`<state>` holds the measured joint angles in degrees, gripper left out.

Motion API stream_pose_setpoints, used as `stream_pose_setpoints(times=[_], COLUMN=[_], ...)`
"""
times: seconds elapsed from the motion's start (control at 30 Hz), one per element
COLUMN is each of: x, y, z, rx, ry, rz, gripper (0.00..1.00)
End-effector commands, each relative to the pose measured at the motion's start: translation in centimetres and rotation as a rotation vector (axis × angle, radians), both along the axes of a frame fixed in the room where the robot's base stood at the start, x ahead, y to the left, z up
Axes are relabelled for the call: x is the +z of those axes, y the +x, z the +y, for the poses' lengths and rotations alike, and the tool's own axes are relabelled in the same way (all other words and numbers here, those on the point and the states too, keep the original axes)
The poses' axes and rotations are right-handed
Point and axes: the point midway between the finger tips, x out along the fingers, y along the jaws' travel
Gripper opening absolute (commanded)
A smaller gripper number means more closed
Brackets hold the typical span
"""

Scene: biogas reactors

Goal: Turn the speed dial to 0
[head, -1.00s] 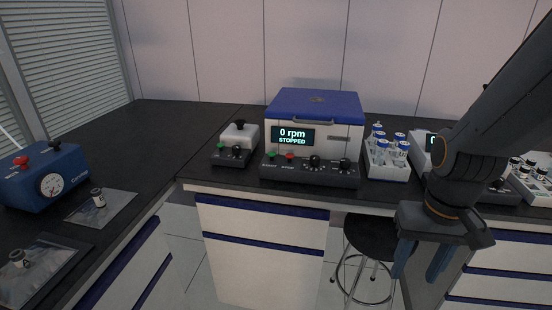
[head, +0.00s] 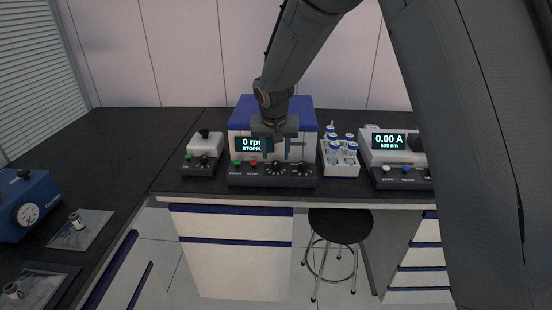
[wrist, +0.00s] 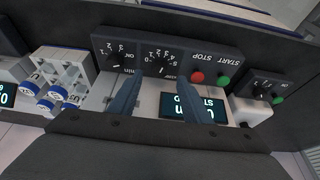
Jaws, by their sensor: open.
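The centrifuge has a blue lid (head: 272,102) and a dark front panel (head: 240,179). Its display (head: 246,145) reads 0 rpm, STOPPED, partly covered by my gripper in the head view. Two black dials sit on the panel. The one beside the red button, with a numbered scale that includes 0 and 5, looks like the speed dial (wrist: 160,71). The other dial (wrist: 120,59) is marked min. My gripper (head: 285,152) is open in front of the centrifuge. In the wrist view its fingertips (wrist: 160,77) are on either side of the speed dial; contact cannot be told.
Green (wrist: 223,82) and red (wrist: 197,77) buttons lie beside the speed dial. A small white device (head: 205,146) stands left, a rack of blue-capped vials (head: 340,158) right, then a photometer (head: 389,145). A stool (head: 340,226) stands below the bench.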

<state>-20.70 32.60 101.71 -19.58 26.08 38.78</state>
Motion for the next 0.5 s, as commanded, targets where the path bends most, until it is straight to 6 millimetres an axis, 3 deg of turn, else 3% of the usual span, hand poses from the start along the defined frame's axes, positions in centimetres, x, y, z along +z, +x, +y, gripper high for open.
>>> stream_pose_setpoints(times=[0.2, 0.5], x=[-2.8, -4.6], y=[1.1, 1.9], z=[-0.1, -0.2], rx=[-0.001, -0.001], ry=[0.000, -0.001], rz=[0.002, 0.001], gripper=[0.44, 0.44])
